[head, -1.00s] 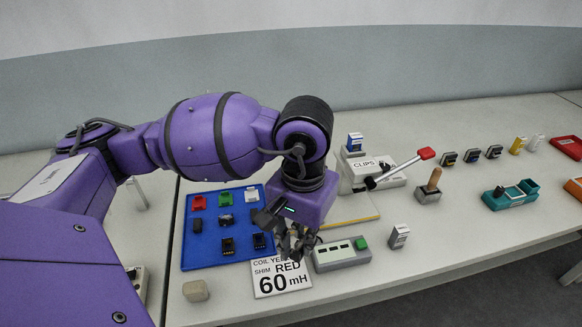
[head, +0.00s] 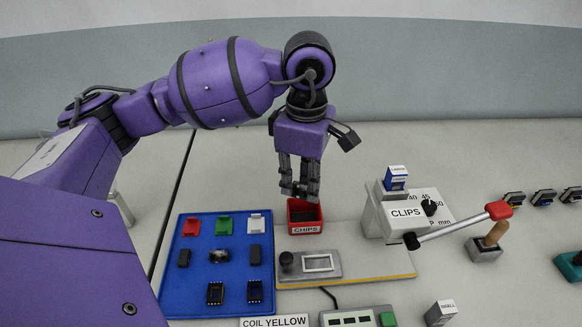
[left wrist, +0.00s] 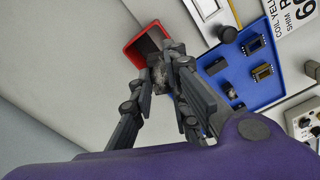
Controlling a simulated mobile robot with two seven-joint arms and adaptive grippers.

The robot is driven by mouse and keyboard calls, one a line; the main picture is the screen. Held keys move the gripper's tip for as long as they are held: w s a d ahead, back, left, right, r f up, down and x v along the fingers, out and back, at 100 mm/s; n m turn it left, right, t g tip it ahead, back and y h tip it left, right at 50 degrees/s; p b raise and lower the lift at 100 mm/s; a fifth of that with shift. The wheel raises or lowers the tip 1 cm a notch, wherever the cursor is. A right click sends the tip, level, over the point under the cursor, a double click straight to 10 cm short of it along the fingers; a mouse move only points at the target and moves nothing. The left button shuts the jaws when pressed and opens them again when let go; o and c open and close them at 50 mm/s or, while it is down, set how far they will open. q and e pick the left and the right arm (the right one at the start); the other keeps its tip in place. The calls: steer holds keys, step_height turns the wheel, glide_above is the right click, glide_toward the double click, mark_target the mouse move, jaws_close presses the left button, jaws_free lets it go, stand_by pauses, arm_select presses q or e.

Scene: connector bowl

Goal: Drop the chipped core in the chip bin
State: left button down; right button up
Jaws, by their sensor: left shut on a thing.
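The chip bin is a small red box (head: 305,228) labelled CHIPS, behind the grey fixture on the table. My left gripper (head: 300,192) is right above the bin, fingers pointing down. In the left wrist view the gripper (left wrist: 168,62) is shut on a small grey-brown piece, the core (left wrist: 155,72), held between the fingertips. The red bin (left wrist: 138,42) shows just beyond the fingertips there. In the head view the fingers hide the core. Any chip on the core is too small to tell. My right gripper is not in view.
A blue tray (head: 187,288) with several small parts lies left of the bin. A grey fixture (head: 310,265) stands in front of it. The CLIPS press (head: 405,212) with a red-knobbed lever is to the right. The table behind the bin is clear.

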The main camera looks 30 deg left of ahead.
arm_select(q)
steer(key=f+n+b, duration=0.1)
steer(key=f, duration=0.1)
steer(key=w+a+f+n+b, duration=0.1)
steer(key=n, duration=0.1)
steer(key=f+n+b, duration=0.2)
steer(key=shift+w+a+f, duration=0.3)
steer(key=shift+w, duration=0.1)
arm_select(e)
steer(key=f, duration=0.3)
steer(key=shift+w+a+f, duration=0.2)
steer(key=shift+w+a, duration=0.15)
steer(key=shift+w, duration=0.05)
